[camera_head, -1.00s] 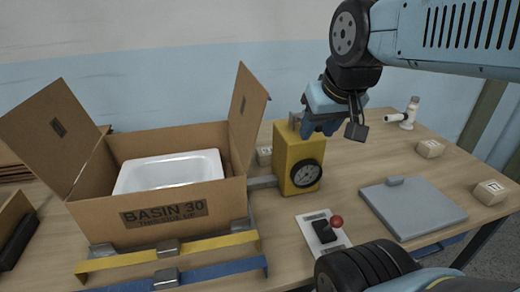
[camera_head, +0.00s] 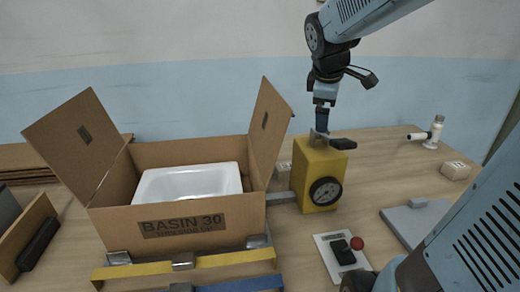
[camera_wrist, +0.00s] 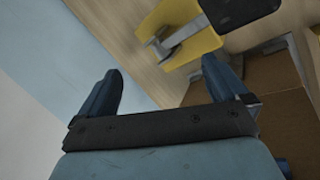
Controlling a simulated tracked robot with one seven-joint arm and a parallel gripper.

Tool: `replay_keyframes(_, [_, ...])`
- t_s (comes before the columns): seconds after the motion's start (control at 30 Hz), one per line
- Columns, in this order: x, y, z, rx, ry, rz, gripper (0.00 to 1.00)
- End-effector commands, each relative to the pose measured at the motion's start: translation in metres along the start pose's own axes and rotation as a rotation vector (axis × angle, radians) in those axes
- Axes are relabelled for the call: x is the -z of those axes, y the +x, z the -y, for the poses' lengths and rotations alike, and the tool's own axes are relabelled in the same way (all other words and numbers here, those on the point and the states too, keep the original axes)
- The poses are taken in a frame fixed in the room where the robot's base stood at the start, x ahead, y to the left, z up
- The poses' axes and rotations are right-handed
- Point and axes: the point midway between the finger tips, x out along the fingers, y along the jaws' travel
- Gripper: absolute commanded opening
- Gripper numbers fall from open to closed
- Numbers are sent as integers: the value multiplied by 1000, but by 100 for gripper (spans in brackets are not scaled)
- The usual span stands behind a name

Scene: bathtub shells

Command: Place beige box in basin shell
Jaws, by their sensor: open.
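The white basin shell (camera_head: 188,183) sits inside an open cardboard box (camera_head: 120,222) marked "BASIN 30", left of centre. A small beige box (camera_head: 455,170) lies on the table at the right. Another small beige block (camera_head: 284,174) is partly hidden between the carton and the yellow device; I cannot tell which the task names. My gripper (camera_head: 322,120) points down over or behind the yellow device (camera_head: 314,185). In the wrist view my gripper (camera_wrist: 163,78) is open, its two blue fingers apart with nothing between them.
The yellow device has a black dial and a metal piece with a dark handle (camera_head: 343,143) on top. A control plate (camera_head: 335,250) with a red knob, a grey flat plate (camera_head: 412,222) and a white fixture (camera_head: 432,135) stand rightward. Raised carton flaps (camera_head: 75,140) flank the basin.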

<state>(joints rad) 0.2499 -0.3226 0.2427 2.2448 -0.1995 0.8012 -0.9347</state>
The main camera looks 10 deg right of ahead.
Motion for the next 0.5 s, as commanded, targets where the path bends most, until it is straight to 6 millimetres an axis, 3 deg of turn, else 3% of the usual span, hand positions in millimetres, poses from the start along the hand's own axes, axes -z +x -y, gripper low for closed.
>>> replay_keyframes(0.2, [28, 47, -40, 52, -457, 19, 100])
replay_keyframes(0.5, [54, 103, -74, 114, -958, -25, 100])
